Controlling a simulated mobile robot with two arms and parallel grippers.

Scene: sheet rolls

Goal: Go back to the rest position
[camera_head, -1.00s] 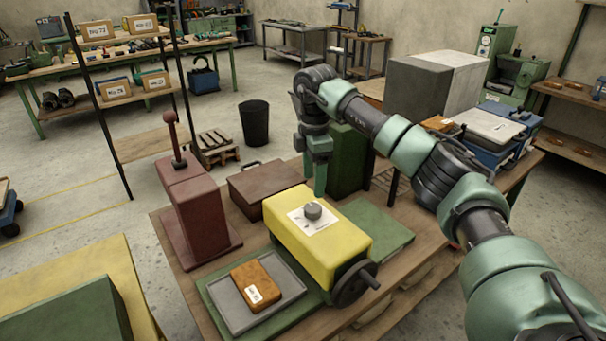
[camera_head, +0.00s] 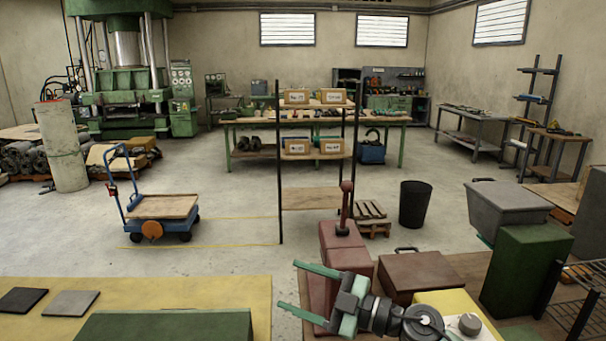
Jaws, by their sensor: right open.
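My right gripper (camera_head: 290,285) is low in the view, right of centre, with its two green fingers pointing left and spread apart. Nothing is between the fingers. It is in front of the dark red machine (camera_head: 345,258) and covers part of it. My wrist covers part of the yellow box (camera_head: 455,303) with the grey knob. My left gripper is not in view.
A brown-red case (camera_head: 418,272) and a green block (camera_head: 517,270) stand on the right-hand table. A yellow-topped table (camera_head: 190,290) bears a green block (camera_head: 165,326) at the lower left. Open floor, a blue cart (camera_head: 163,207) and a black bin (camera_head: 414,204) lie beyond.

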